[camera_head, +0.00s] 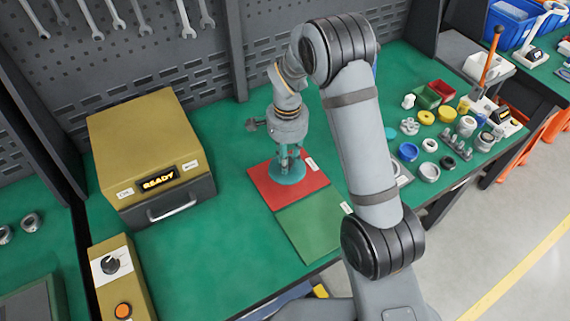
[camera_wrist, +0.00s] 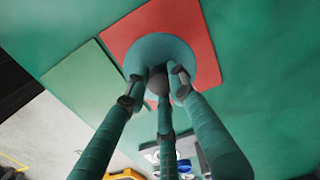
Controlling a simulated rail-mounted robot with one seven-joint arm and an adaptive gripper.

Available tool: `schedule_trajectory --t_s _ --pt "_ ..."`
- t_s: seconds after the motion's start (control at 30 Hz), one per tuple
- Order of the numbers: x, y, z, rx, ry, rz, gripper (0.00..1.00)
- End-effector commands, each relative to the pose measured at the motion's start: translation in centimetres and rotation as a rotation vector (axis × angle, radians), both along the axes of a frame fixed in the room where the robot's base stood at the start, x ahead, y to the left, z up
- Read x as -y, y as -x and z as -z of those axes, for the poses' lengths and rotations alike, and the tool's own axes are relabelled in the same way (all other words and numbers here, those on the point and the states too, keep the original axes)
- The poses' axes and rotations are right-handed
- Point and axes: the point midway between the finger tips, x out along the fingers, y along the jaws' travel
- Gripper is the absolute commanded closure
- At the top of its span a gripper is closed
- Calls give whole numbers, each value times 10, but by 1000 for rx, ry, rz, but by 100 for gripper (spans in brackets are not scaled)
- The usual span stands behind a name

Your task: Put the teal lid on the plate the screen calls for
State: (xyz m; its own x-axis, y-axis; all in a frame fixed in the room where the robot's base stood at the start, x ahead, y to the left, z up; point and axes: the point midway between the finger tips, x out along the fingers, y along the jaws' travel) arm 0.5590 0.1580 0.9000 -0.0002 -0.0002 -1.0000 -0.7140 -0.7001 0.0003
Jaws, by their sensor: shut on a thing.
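The teal lid (camera_head: 287,175) is round with a knob in its middle. In the head view it is at the red plate (camera_head: 313,184), over its middle; whether it touches the plate I cannot tell. My gripper (camera_head: 289,160) is above the lid with its fingers closed around the knob. The wrist view shows the lid (camera_wrist: 160,50) under the fingers (camera_wrist: 163,80), with red plate (camera_wrist: 118,38) around it. The green plate (camera_head: 310,228) lies against the red one, nearer the front edge, and is bare. The screen (camera_head: 158,180) on the yellow box reads READY.
The yellow box (camera_head: 143,130) with a handled drawer stands left of the plates. A control box (camera_head: 122,280) with a knob and orange button is at front left. Several rings, caps and small parts crowd the right of the bench. The green bench top between box and plates is clear.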

Motion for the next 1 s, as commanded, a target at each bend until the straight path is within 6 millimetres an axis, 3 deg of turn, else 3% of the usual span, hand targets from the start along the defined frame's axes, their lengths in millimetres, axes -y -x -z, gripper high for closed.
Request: schedule_trajectory --t_s 0.17,0.5,0.9,0.93,1.0 --pt "-6 -10 7 1 -1 1 100" --pt "-6 -10 46 0 0 0 100" --pt "-6 -10 52 1 0 0 100" --pt "-6 -10 51 0 0 0 76" --pt "-6 -10 50 0 0 0 72"
